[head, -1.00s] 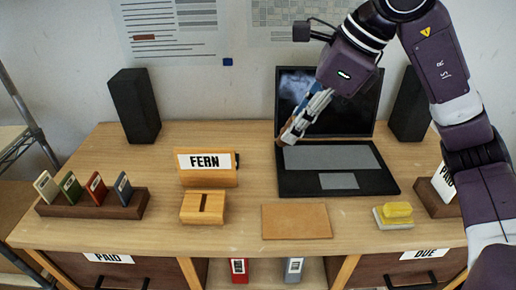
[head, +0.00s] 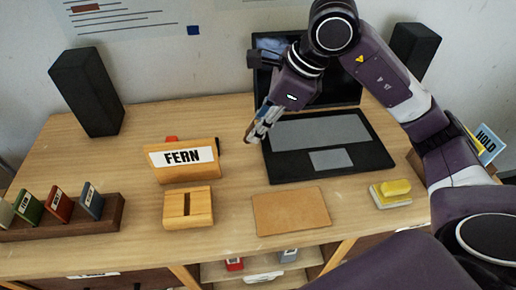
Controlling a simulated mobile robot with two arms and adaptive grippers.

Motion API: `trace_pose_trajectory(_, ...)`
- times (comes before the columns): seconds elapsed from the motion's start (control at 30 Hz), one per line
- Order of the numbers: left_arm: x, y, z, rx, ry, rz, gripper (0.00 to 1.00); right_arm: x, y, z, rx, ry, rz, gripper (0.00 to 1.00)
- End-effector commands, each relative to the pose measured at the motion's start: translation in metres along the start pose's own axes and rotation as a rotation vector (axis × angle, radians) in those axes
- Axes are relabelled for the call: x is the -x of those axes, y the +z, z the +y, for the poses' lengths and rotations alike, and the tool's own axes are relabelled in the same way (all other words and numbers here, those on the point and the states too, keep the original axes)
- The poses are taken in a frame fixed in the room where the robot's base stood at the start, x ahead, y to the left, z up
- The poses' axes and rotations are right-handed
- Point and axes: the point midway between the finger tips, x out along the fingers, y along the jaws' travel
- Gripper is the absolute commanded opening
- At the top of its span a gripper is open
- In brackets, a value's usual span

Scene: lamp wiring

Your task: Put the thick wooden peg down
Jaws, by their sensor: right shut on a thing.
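My right gripper (head: 260,124) hangs above the back of the desk, beside the laptop's left edge, with its fingers pointing down and left. It is shut on a small brown wooden piece (head: 249,138) that shows at the fingertips. This looks like the thick wooden peg; most of it is hidden by the fingers. It appears held above the desk top, but the exact height cannot be told. My left gripper is not in view.
The open laptop (head: 375,164) is right of the gripper. The FERN sign holder (head: 165,174), slotted wooden block (head: 204,206) and tan mat (head: 291,212) stand in front. A yellow sponge (head: 396,187) is at right, a card rack (head: 70,228) at left.

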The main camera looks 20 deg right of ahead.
Motion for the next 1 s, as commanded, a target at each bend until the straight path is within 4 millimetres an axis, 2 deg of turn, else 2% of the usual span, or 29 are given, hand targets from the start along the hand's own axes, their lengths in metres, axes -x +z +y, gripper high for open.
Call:
trace_pose_trajectory(0.03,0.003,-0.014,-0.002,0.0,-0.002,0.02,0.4,-0.01,-0.005,0.002,-0.003,0.006,0.004,0.0)
trace_pose_trajectory(0.1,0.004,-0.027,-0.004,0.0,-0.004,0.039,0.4,-0.021,-0.01,0.003,-0.001,0.004,0.003,0.0)
trace_pose_trajectory(0.2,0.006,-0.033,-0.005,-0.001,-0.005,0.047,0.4,-0.033,-0.015,0.004,-0.002,0.003,0.001,0.0)
trace_pose_trajectory(0.37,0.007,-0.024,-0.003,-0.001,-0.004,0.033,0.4,-0.042,-0.019,0.004,0.0,0.001,0.0,0.0)
trace_pose_trajectory(0.6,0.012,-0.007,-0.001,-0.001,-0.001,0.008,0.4,-0.069,-0.032,0.007,-0.001,0.003,0.002,0.0)
trace_pose_trajectory(1.0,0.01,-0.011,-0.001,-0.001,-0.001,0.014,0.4,-0.077,-0.035,0.007,0.0,-0.001,0.0,0.0)
